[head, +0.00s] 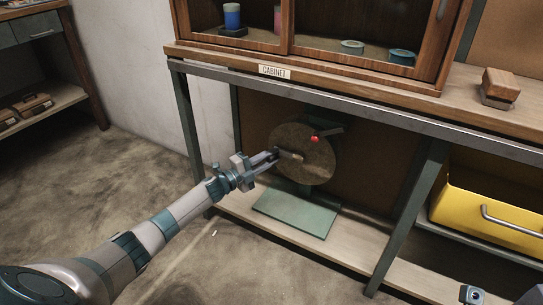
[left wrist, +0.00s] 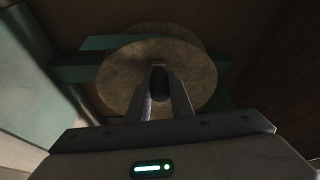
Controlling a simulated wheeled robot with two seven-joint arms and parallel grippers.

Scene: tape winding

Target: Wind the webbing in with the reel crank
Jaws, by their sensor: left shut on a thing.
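The reel (head: 312,168) is a round brownish disc on a green stand with a flat green base plate (head: 295,214), on the low shelf under the cabinet. A red piece (head: 314,139) shows at its upper right. My left gripper (head: 277,156) is shut on the crank handle (head: 292,155) at the front of the reel. In the left wrist view, the dark handle (left wrist: 160,84) sits between the two fingers, with the disc (left wrist: 195,75) behind it. I cannot make out the webbing clearly. Grey parts at the lower right edge may be my right arm; its jaws cannot be made out.
The bench's metal front rail (head: 345,107) runs above the reel. A slanted green leg (head: 410,215) stands to its right, then a yellow drawer (head: 480,210). A wooden block (head: 501,83) lies on the bench top. The floor (head: 110,160) at left is clear.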

